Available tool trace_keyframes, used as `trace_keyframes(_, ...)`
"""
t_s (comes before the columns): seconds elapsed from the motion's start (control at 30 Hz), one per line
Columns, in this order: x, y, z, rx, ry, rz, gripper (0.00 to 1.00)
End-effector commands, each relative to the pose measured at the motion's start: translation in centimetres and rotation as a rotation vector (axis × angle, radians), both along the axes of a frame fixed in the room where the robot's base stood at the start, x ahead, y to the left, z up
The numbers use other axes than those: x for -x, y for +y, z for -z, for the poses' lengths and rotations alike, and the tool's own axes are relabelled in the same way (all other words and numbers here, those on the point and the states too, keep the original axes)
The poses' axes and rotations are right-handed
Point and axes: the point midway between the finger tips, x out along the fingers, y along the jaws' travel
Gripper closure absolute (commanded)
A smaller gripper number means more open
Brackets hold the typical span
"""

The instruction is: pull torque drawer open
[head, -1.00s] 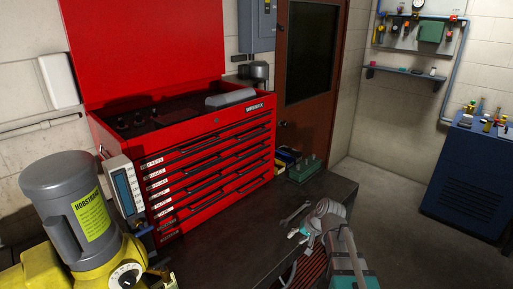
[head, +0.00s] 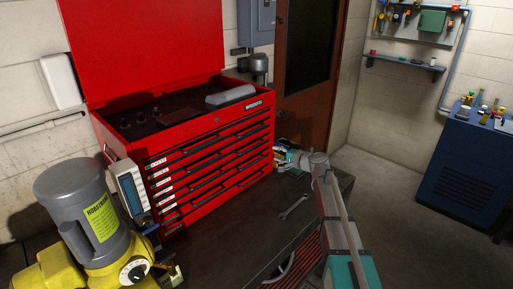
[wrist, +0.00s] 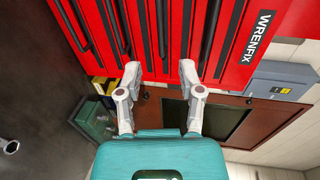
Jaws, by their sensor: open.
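The red tool chest (head: 215,155) stands on the dark bench with its lid raised. Its front has several shut drawers with long dark handles and small white labels at the left ends. The labels are too small to read, so I cannot tell which one is the torque drawer. My gripper (head: 287,156) is just off the right end of the chest front. In the wrist view my gripper (wrist: 160,72) is open and empty, its fingers pointing at the red drawer fronts (wrist: 170,40). The fingertips overlap the drawer edges in the picture; I see no hold on a handle.
A wrench (head: 293,207) lies on the bench (head: 225,240). A grey and yellow motor (head: 85,215) and a meter (head: 129,190) stand at the left front. Small bins (wrist: 97,90) and a green block (wrist: 92,120) sit beside the chest. A blue cabinet (head: 465,165) is far right.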

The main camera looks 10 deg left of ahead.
Motion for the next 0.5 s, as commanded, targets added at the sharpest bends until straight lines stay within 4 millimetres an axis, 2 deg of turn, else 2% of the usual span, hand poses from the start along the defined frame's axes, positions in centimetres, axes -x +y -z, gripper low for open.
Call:
trace_keyframes(0.27, -0.1, 0.2, 0.1, 0.002, 0.001, -0.002, 0.51)
trace_keyframes(0.5, -1.0, 1.4, 0.5, 0.003, 0.001, -0.005, 0.51)
